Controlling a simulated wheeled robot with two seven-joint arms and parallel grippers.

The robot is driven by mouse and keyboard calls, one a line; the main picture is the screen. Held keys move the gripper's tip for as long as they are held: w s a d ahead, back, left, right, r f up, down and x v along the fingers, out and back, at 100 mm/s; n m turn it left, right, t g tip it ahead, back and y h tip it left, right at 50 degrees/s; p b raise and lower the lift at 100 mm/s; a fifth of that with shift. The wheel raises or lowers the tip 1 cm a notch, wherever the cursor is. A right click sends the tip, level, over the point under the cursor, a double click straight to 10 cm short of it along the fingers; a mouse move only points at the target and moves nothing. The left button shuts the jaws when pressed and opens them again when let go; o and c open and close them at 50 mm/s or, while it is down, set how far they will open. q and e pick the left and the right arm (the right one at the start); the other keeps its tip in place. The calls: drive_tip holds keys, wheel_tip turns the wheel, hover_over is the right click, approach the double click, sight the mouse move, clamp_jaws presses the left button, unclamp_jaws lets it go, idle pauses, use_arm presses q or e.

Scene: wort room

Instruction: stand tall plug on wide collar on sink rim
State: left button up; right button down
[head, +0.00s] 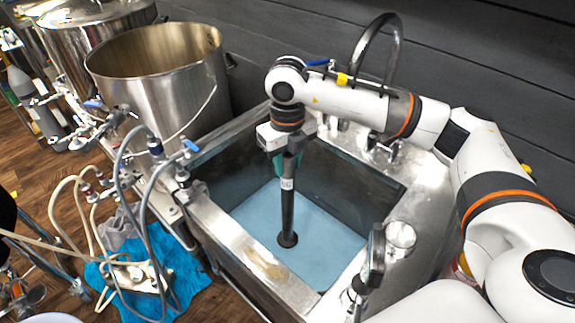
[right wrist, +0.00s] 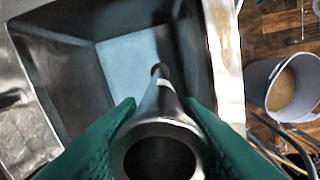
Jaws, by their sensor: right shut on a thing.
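The tall plug (head: 287,205) is a long dark tube with a pale label near its top and a wider foot. My right gripper (head: 284,158) is shut on its upper end and holds it upright over the sink basin. In the right wrist view the plug's open metal top (right wrist: 160,155) sits between the green fingers. I cannot tell whether its foot touches the basin floor. A round metal piece (head: 400,236) on the sink's right rim looks like the wide collar. It stands apart from the plug, to its right. My left gripper is not in view.
The steel sink (head: 240,245) has raised walls around a pale blue floor. A tap (head: 393,45) arches behind it. A dark-faced fitting (head: 374,258) stands at the front right rim. A large open pot (head: 160,75) is at the back left, with hoses (head: 150,210) in front.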

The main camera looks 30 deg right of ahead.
wheel_tip(320, 180, up, 22)
drive_tip(key=p, duration=1.2)
drive_tip(key=shift+p, duration=0.3)
